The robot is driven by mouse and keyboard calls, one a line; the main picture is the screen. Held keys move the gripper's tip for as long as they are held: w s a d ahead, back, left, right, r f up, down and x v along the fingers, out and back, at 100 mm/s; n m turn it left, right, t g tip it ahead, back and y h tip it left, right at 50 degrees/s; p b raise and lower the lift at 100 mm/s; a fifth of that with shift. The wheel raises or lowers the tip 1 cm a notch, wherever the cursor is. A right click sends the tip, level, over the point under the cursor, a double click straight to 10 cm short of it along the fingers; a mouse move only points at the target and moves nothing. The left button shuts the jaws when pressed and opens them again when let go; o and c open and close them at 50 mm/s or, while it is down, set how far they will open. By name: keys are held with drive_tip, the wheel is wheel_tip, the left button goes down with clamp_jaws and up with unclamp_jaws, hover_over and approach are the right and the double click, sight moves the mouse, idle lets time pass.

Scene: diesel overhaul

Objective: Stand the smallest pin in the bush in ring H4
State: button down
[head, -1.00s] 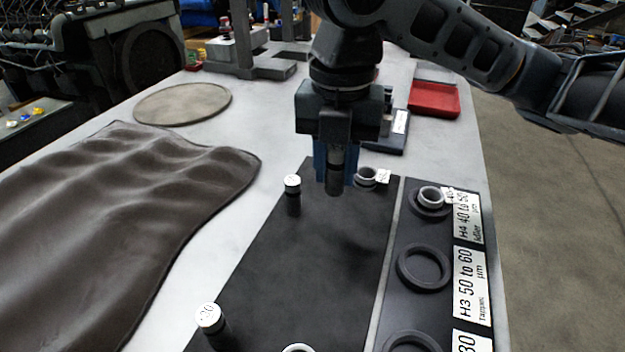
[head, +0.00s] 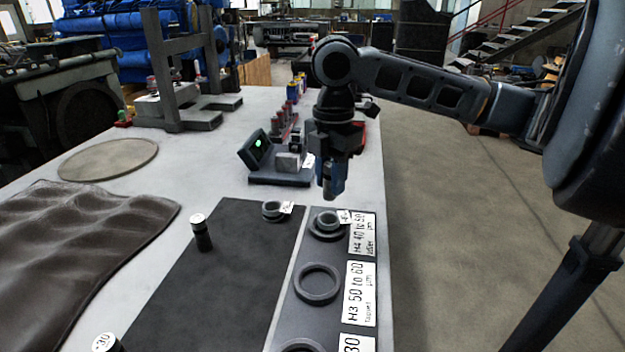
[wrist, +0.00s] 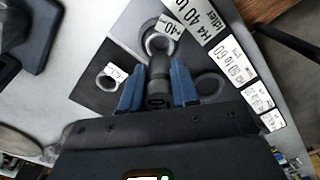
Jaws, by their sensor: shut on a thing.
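My gripper (head: 331,190) is shut on a dark pin (wrist: 157,70), held between its blue fingers in the wrist view. The pin's marked end faces the wrist camera; its number is not clear. Ring H4 (head: 315,235) is the far ring on the dark strip, beside its "H4 40 to 50" label (head: 362,236). In the wrist view the bush (wrist: 159,40) shows just past the pin's far end. The gripper is above ring H4 in the head view; I cannot tell whether pin and bush touch.
Ring H3 (head: 318,300) is empty, nearer on the strip. On the black mat (head: 215,290) stand two white-capped pins (head: 201,237) (head: 106,344) and another tagged bush (head: 273,212). A gauge stand with a lit display (head: 257,148) is behind. A brown cloth (head: 75,240) lies left.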

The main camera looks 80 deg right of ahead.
sight(331, 213)
drive_tip(key=shift+f+b, duration=2.85)
drive_tip(key=shift+f, duration=0.7)
drive_tip(key=shift+a+f, duration=0.1)
drive_tip(key=shift+f, duration=0.35)
drive_tip(key=shift+f+b, duration=0.35)
drive_tip(key=shift+b, duration=0.15)
drive_tip(key=c, duration=0.8)
unclamp_jaws()
drive_tip(key=shift+s, duration=0.1)
wheel_tip(331, 213, up, 10)
drive_tip(key=shift+f+p, duration=0.15)
drive_tip(key=shift+p, duration=0.55)
